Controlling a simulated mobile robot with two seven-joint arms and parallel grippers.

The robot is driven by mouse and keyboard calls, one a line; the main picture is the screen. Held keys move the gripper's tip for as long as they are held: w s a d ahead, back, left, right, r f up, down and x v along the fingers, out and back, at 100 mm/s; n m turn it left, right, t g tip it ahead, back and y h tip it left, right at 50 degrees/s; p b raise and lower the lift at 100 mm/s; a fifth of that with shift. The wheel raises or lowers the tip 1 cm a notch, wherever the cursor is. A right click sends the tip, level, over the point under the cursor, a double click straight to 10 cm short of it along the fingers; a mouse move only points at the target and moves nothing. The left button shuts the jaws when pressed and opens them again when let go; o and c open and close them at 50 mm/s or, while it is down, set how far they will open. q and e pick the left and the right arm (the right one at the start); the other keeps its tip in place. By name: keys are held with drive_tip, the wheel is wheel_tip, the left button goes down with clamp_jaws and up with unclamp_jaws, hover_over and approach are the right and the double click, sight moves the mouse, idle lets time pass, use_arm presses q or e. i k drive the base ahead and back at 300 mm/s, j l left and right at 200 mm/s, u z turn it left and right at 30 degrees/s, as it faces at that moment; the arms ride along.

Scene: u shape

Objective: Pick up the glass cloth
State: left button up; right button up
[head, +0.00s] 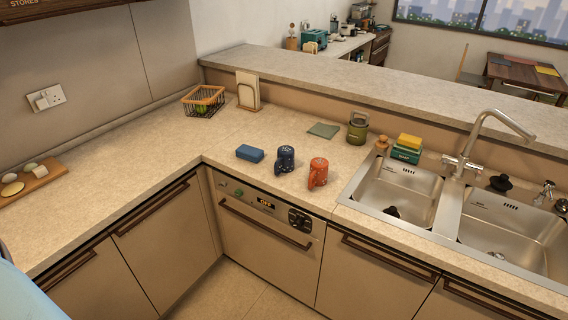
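A flat, folded grey-green cloth (324,130) lies on the countertop, left of the green lidded canister and behind the mugs. It looks like the glass cloth. Nothing covers it. Neither my left nor my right gripper shows in the head view.
A dark blue mug (285,159), an orange mug (318,173) and a blue block (250,153) stand in front of the cloth. A green canister (358,128) is to its right, near the sink (398,190). A raised ledge (400,100) runs behind. A wire basket (203,101) is at left.

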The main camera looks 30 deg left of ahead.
sight(247, 151)
drive_tip(key=u, duration=1.3)
drive_tip(key=i+z, duration=0.2)
drive_tip(key=i+j, duration=0.05)
